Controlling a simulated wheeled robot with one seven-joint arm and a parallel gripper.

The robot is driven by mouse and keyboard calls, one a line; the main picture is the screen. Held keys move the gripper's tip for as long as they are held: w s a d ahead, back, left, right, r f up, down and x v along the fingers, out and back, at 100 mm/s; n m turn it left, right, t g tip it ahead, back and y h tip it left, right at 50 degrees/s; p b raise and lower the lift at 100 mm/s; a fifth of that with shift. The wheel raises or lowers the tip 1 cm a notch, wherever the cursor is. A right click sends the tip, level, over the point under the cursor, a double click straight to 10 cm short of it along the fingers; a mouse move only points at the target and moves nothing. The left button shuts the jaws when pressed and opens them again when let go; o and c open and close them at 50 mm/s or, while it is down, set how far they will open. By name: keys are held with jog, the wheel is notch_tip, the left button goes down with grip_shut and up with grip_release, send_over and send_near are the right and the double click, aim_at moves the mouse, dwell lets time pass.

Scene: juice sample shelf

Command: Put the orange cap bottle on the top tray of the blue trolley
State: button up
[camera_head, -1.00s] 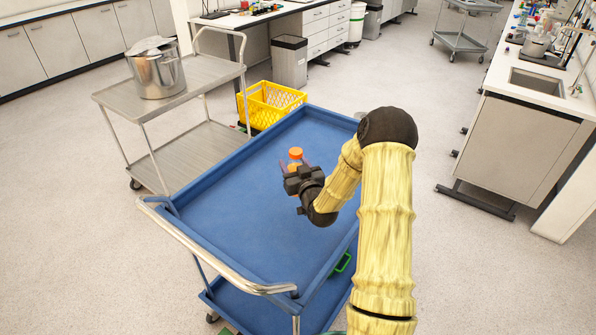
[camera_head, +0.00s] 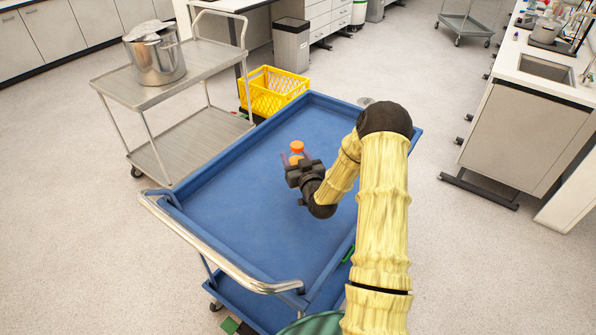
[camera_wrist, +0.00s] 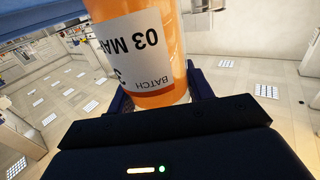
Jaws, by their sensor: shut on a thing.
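The orange cap bottle (camera_head: 297,152) is held in my gripper (camera_head: 296,161) over the top tray of the blue trolley (camera_head: 235,175). In the wrist view the bottle (camera_wrist: 145,45) shows orange juice and a white label, standing between the fingers of my gripper (camera_wrist: 150,92). My gripper is shut on it. The bottle appears above the middle of the tray. I cannot tell whether its base touches the tray surface. The top tray is otherwise empty.
A steel trolley with a metal pot (camera_head: 155,55) stands at the left. A yellow crate (camera_head: 272,92) is on the floor behind the blue trolley. The blue trolley has raised rims and a metal handle (camera_head: 225,265). A sink counter (camera_head: 540,120) is at the right.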

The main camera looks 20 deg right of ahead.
jog(key=shift+w+a+f, duration=0.15)
jog(key=shift+f, duration=0.8)
jog(key=shift+f, duration=0.1)
jog(key=shift+f+p, duration=0.35)
jog(key=shift+f, duration=1.65)
jog(key=shift+f, duration=0.2)
jog(key=o, duration=1.2)
jog(key=shift+o, duration=0.2)
jog(key=shift+r, duration=0.1)
